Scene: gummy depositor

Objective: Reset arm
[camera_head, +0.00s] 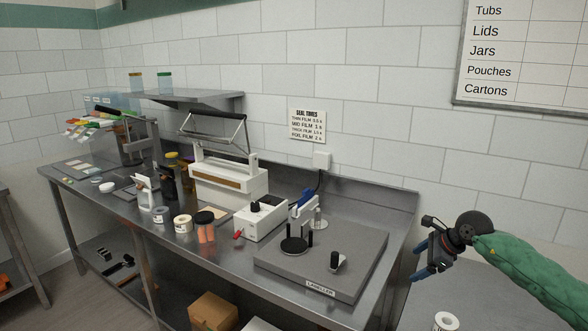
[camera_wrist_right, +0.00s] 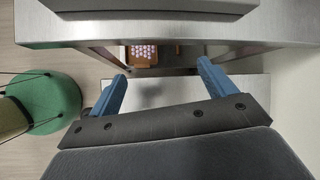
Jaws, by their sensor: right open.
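My right gripper (camera_head: 432,254) hangs at the right of the head view, on its green-sleeved arm. It is beyond the right end of the steel bench (camera_head: 408,215), with its fingers pointing down and left. In the right wrist view the two blue fingers (camera_wrist_right: 160,88) are spread apart with nothing between them. The bench edge and a shelf below lie beyond the fingertips there. My left gripper is not in view.
The labeller plate (camera_head: 340,248) sits on the bench's right end. A heat sealer (camera_head: 228,177), a white box with a red plug (camera_head: 261,218) and jars stand left of it. A white roll (camera_head: 445,321) is at bottom right.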

